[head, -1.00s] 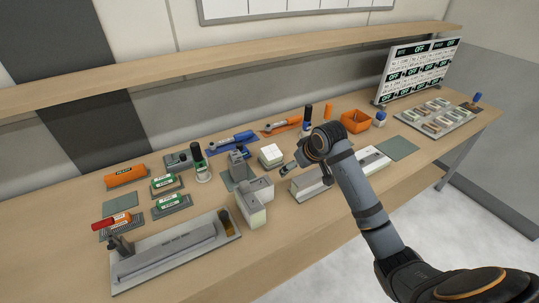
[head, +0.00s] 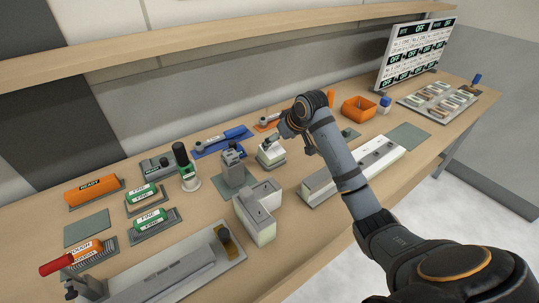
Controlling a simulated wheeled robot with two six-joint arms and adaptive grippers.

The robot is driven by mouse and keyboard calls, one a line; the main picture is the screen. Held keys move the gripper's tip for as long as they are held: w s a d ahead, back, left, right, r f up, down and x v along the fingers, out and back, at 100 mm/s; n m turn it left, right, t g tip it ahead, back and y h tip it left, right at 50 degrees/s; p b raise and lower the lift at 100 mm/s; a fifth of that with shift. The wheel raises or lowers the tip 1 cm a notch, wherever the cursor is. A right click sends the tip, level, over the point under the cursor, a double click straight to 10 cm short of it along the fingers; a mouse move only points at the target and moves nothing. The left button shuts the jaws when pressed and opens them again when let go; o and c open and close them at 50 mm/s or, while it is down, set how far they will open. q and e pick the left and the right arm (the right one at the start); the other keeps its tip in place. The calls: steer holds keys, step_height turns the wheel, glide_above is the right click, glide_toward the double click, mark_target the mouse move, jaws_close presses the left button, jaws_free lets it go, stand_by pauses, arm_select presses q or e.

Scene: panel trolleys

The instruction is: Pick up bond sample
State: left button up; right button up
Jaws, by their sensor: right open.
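My right gripper (head: 283,136) reaches in from the right and is open over the middle of the bench. Just below and left of it is a small white block (head: 271,156), partly covered by the gripper. I cannot tell whether the fingers touch it. No readable label marks any piece as the bond sample. Several small pale pieces lie in a grey tray (head: 413,100) at the far right. My left gripper is out of view.
Close to the gripper are a grey stand (head: 233,168), a pale L-shaped block (head: 258,212) and a long white fixture (head: 376,162). An orange bin (head: 359,109) and a status board (head: 417,53) are behind. A green mat (head: 407,137) lies bare.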

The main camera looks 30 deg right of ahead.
mark_target(272, 148)
steer(key=x, duration=0.3)
steer(key=shift+w+f, duration=0.2)
steer(key=shift+f, duration=0.1)
steer(key=p+x, duration=0.1)
steer(key=x, duration=0.3)
steer(key=shift+f, duration=0.15)
steer(key=shift+w+f, duration=0.25)
steer(key=shift+f, duration=0.1)
steer(key=shift+s, duration=0.1)
steer(key=c, duration=0.4)
steer(key=shift+r, duration=0.1)
steer(key=c, duration=1.2)
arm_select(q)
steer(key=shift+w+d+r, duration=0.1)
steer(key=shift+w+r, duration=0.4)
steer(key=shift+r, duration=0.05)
arm_select(e)
steer(key=shift+r, duration=0.1)
